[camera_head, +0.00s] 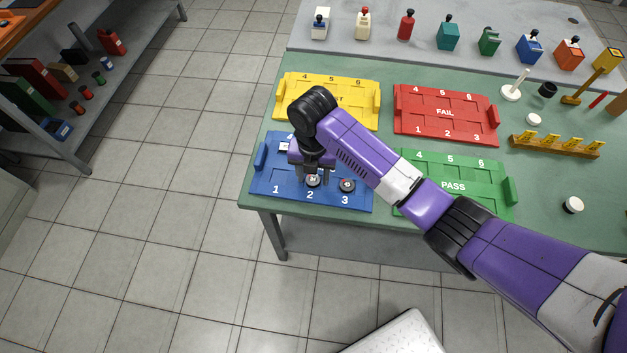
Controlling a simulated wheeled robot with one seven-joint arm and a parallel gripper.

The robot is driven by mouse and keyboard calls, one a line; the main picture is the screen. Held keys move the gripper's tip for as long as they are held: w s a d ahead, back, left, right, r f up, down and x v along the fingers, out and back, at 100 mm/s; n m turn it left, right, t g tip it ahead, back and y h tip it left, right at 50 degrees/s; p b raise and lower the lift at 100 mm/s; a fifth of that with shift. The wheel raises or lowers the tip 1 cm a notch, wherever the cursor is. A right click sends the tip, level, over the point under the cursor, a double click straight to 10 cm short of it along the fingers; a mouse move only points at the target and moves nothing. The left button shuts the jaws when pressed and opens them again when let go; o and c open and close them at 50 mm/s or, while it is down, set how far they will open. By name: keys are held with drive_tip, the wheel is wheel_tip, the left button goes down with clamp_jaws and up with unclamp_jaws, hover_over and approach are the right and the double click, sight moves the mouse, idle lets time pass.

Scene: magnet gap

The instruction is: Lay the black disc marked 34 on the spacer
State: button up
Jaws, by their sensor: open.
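A blue tray (267,178) with numbered places lies at the front left of the green table. My gripper (314,177) points down over this tray with its fingers open. A small dark disc with a pale marked top (313,182) sits near number 2, at my fingertips; I cannot tell whether the fingers touch it. Another dark disc (347,185) sits near number 3. The marks on both are too small to read, so I cannot tell which is 34. A small pale item (285,147) shows near number 4, partly hidden. I cannot tell which thing is the spacer.
A yellow tray (288,103), a red FAIL tray (445,97) and a green PASS tray (470,185) lie around my arm. A black-sided white disc (573,205), a white disc (533,120), a black ring (547,90) and a yellow rack (555,146) stand right.

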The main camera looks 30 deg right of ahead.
sight(313, 179)
clamp_jaws()
drive_tip(key=shift+r+p, duration=2.4)
drive_tip(key=shift+r, duration=0.2)
drive_tip(key=shift+f, duration=0.1)
